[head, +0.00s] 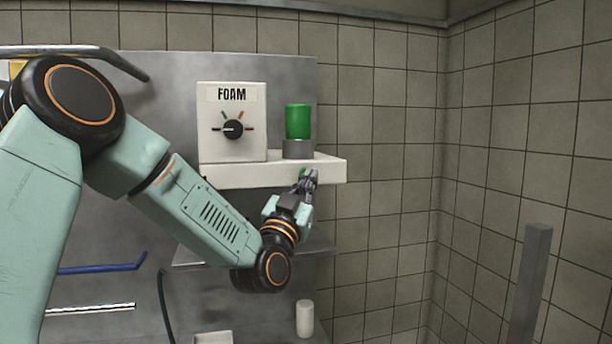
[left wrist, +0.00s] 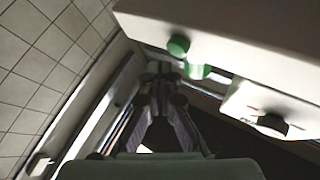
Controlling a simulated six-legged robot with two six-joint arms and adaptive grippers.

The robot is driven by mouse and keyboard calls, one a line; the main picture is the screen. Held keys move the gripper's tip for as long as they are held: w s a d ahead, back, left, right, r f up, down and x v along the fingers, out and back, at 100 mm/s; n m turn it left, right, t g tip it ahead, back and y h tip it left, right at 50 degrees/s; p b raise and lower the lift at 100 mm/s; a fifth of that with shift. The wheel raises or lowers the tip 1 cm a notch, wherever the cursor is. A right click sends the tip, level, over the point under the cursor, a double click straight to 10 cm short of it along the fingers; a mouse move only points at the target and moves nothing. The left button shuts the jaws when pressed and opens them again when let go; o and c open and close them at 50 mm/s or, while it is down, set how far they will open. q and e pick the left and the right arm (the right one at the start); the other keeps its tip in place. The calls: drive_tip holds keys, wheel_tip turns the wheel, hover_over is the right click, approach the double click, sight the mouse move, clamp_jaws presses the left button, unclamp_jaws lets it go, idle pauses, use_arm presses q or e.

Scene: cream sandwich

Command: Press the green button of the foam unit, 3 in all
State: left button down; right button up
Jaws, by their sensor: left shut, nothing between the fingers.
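The foam unit is a white box (head: 232,122) labelled FOAM with a dark dial, standing on a white ledge (head: 250,174). A green cylinder (head: 298,121) on a grey base stands at its right. A small green button (head: 302,172) shows on the ledge's front, partly covered by my left gripper (head: 309,178). In the left wrist view a round green knob (left wrist: 178,46), seemingly the button, is beside the tips of my left gripper (left wrist: 163,70). The gripper is shut and empty; I cannot tell whether it touches the button. My right gripper is out of view.
A metal panel (head: 290,70) backs the unit. Below are a thin shelf (head: 190,258), a white cylinder (head: 304,318) and a blue bar (head: 105,268). A grey post (head: 531,280) stands at the right. The space before the tiled wall is open.

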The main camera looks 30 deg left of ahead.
use_arm(q)
drive_tip(key=s+d, duration=0.3)
drive_tip(key=shift+d+b, duration=0.3)
drive_tip(key=shift+b, duration=0.1)
idle(1.8)
drive_tip(key=shift+w+a+p, duration=0.95)
drive_tip(key=shift+w+a, duration=0.65)
drive_tip(key=shift+a, duration=0.3)
drive_tip(key=shift+w+a, duration=0.1)
drive_tip(key=shift+a, duration=0.05)
idle(1.1)
drive_tip(key=shift+w+a, duration=0.15)
drive_tip(key=shift+a, duration=0.05)
